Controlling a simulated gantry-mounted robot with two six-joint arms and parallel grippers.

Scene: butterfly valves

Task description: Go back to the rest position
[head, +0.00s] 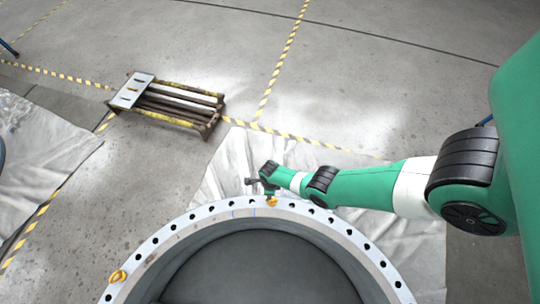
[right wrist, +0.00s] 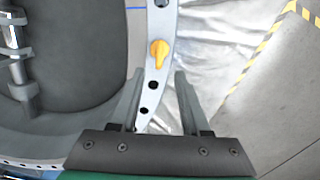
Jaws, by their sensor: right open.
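My right arm comes in from the right in the head view, and its gripper (head: 254,181) hangs just beyond the far rim of a large butterfly valve (head: 178,237). In the right wrist view the gripper (right wrist: 158,80) is open with nothing between its fingers. The valve's pale flange ring (right wrist: 150,104) with bolt holes runs past the left finger. A yellow-orange piece (right wrist: 158,52) sits on the flange ahead of the fingertips, apart from them. It also shows in the head view (head: 272,201). My left gripper is not in view.
A second yellow piece (head: 118,276) sits on the flange at lower left. Crumpled plastic sheeting (head: 228,160) lies around the valve. Yellow-striped tape (head: 283,57) marks the otherwise open concrete floor.

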